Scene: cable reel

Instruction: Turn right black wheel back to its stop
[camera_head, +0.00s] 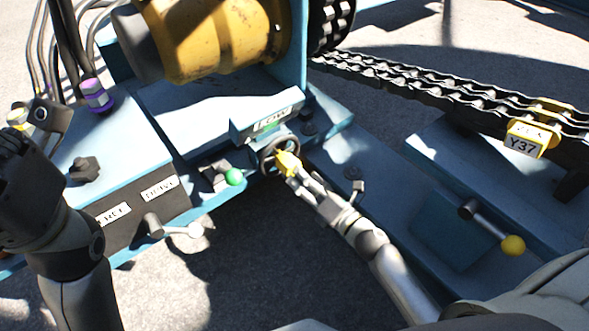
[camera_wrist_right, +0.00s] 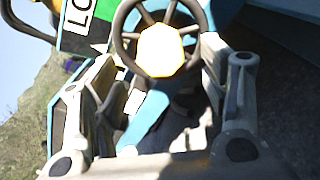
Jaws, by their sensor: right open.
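The black wheel (camera_head: 267,155) is a small spoked handwheel with a yellow knob (camera_head: 287,163), mounted under a white label on the blue machine. In the right wrist view the wheel (camera_wrist_right: 121,38) shows at the top, with the bright knob (camera_wrist_right: 162,50) in front of it. My right gripper (camera_head: 291,175) is at the wheel's lower right, by the knob. In the right wrist view its two fingers (camera_wrist_right: 168,95) are spread, with the knob ahead between them. Whether a finger touches the knob is unclear. My left gripper (camera_head: 28,128) is at the left edge, away from the wheel, its fingers partly hidden.
A green-knobbed lever (camera_head: 233,177) stands just left of the wheel. A white-tipped lever (camera_head: 195,230) is at lower left. A yellow-knobbed lever (camera_head: 512,245) is at right. The chain (camera_head: 430,86) crosses the upper right. A yellow motor (camera_head: 215,38) hangs above.

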